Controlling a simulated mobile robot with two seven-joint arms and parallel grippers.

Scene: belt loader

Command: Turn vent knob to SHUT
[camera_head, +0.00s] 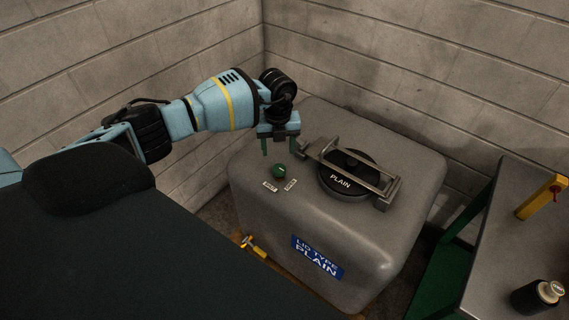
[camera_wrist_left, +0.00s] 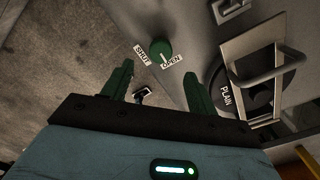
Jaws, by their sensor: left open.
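The green vent knob (camera_head: 279,171) sits on top of the grey tank (camera_head: 330,222), left of the black lid marked PLAIN (camera_head: 341,182). In the left wrist view the knob (camera_wrist_left: 161,49) has a SHUT label (camera_wrist_left: 141,54) at its left and an OPEN label (camera_wrist_left: 172,62) below right. A small pale mark on the knob seems to face the OPEN label. My left gripper (camera_head: 279,149) is open and empty, its green fingers pointing down near the knob. In the wrist view the knob appears beyond the gap between the fingertips (camera_wrist_left: 158,71), apart from them. My right gripper is not in view.
A metal clamp frame (camera_head: 384,190) spans the lid, right of my left gripper. A yellow-handled valve (camera_head: 251,246) is low on the tank's front. Block walls stand close behind.

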